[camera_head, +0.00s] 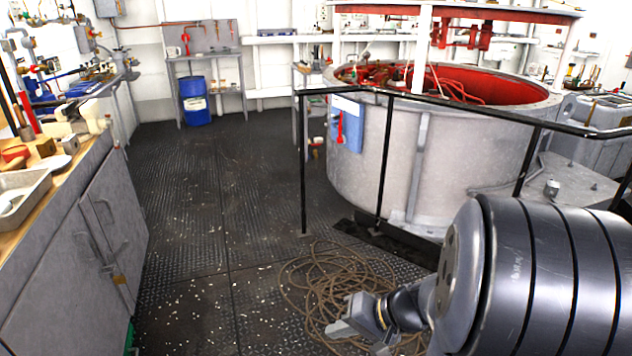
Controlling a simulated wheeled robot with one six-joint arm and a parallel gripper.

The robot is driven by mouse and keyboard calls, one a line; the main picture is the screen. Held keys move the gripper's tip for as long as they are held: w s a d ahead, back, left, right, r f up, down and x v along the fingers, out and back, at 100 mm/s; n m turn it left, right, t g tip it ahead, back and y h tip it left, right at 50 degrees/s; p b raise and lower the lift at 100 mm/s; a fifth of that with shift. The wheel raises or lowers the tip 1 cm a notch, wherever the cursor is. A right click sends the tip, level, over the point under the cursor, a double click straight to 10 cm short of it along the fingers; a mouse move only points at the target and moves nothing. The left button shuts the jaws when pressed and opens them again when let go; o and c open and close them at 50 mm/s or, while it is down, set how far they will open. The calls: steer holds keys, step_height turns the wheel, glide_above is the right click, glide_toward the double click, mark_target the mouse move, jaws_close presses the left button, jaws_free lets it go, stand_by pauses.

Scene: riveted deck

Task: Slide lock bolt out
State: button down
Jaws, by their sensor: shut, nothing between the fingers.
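My gripper (338,328) is low in the picture, right of centre, at the end of my dark arm. It is shut, with nothing visible in it, and appears in front of a coil of brown rope. I cannot clearly make out a lock bolt. A grey cabinet (85,255) at left has metal door handles (105,226) and a small yellowish fitting (120,280) low by the door edge; it may be a latch, too small to tell. My gripper is well apart from the cabinet, to its right.
The brown rope (318,280) lies coiled on the dark floor. A black railing (384,160) stands before a big round grey tank (450,150) with a red inside. A blue drum (195,102) stands at the back. The floor (215,220) between cabinet and railing is mostly clear.

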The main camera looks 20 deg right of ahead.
steer(key=w+d+f+m+t+h+b, duration=0.1)
steer(key=w+d+f+m+t+b, duration=0.1)
steer(key=d+f, duration=0.4)
steer(key=w+d+f+m+t+h+b, duration=0.2)
steer(key=d+f+t+b, duration=0.4)
steer(key=d, duration=0.7)
steer(key=shift+w+d+f+m+b, duration=0.2)
steer(key=shift+w+f+m+b, duration=0.15)
steer(key=shift+w+m+b, duration=0.55)
steer(key=shift+w+n, duration=0.3)
steer(key=shift+w, duration=0.05)
